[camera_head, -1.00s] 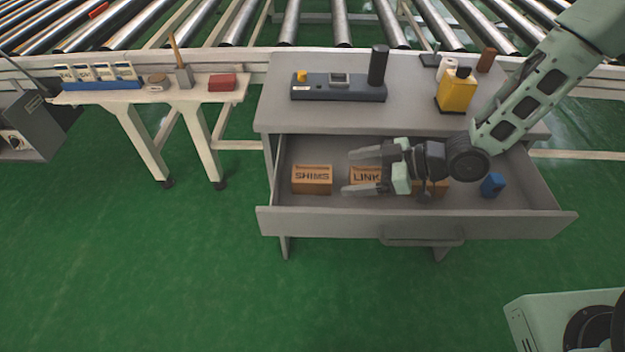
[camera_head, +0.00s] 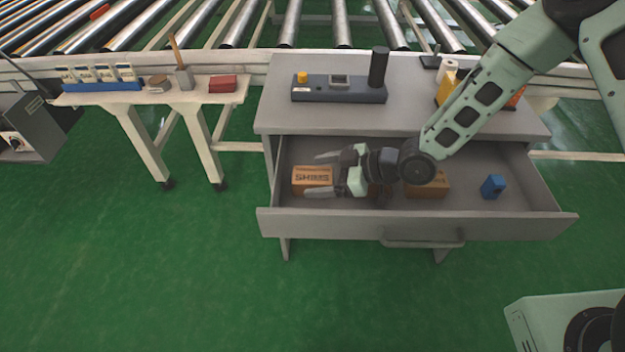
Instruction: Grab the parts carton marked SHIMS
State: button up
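The carton marked SHIMS (camera_head: 311,176) is a small brown box at the left inside the open drawer (camera_head: 330,222). My gripper (camera_head: 322,174) points left, with its fingers apart and its tips level with the right part of the SHIMS carton in the picture. One finger shows above the carton and the other below it in the picture. I cannot tell whether the fingers touch it. The LINK carton is mostly hidden behind my gripper. A third brown carton (camera_head: 428,186) lies to the right, partly covered by my arm.
A blue item (camera_head: 493,187) lies at the drawer's right. The grey cabinet top (camera_head: 330,118) above carries a dark device (camera_head: 338,88) and a yellow container (camera_head: 443,88) partly behind my arm. A side table (camera_head: 130,96) stands left. Green floor is clear in front.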

jog(key=c, duration=1.3)
jog(key=shift+o, duration=0.2)
